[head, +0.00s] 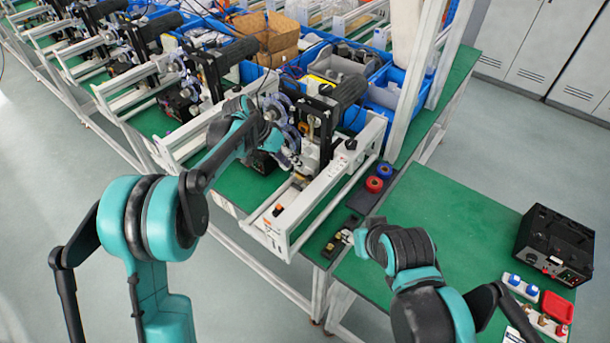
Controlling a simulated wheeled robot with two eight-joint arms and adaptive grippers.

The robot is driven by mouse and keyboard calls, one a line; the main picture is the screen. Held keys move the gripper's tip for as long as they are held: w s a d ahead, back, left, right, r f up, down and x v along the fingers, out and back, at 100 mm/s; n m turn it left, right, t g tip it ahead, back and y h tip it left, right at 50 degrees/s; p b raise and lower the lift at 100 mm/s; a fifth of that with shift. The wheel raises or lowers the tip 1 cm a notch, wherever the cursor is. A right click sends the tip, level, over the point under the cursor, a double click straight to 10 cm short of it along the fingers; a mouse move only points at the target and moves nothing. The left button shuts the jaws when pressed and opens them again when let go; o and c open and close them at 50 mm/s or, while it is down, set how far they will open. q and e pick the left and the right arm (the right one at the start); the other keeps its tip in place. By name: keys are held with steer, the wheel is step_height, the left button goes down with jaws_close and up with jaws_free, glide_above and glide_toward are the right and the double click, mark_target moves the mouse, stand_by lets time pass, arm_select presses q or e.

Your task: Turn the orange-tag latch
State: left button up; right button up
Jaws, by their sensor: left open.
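A small orange tag (279,209) sits on the front rail of the white machine frame (318,190), near its lower left end. The latch part beside it is too small to make out. My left gripper (287,158) is open, behind that rail at the coder machine, up and apart from the orange tag. Its fingers are hard to tell from the machine parts around them. My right gripper (346,237) is low over the green bench edge, right of the frame's end; its fingers are small and partly hidden by my wrist.
Red and blue round pieces (378,177) lie right of the frame. A black power unit (554,246) and a red box (557,307) stand on the right green table (460,215). Blue bins (385,95) stand behind the machine. More machines line up at the upper left.

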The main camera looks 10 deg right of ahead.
mark_target(307, 177)
arm_select(q)
steer(key=b+x, duration=0.1)
steer(key=x, duration=0.8)
steer(key=shift+w+d+r+b, duration=0.1)
steer(key=shift+b, duration=0.2)
jaws_close()
